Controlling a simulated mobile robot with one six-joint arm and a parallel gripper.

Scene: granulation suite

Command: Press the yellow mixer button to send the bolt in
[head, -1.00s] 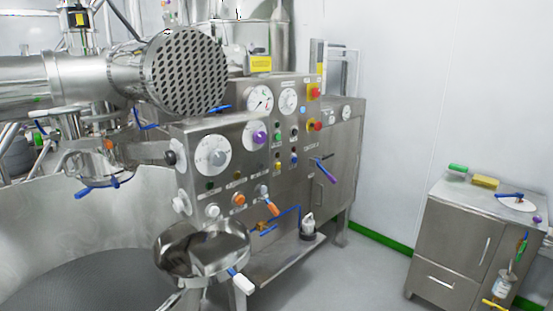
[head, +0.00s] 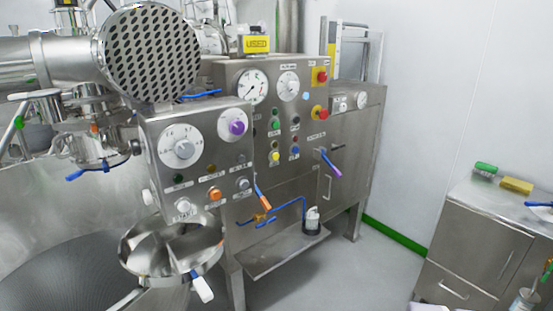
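The steel control panel (head: 232,195) stands in the middle of the head view. A small round yellow button (head: 275,157) sits low on its rear section, beside a blue button (head: 295,153) and below a green button (head: 274,125). A dim amber indicator or button (head: 211,168) is on the nearer section, left of the yellow one. The labels are too small to read, so I cannot tell which is the mixer button. No bolt is identifiable. My gripper is not in view.
An open steel bowl (head: 135,268) juts out in front. A steel cabinet (head: 465,243) stands at right. Grey floor (head: 360,275) between is clear.

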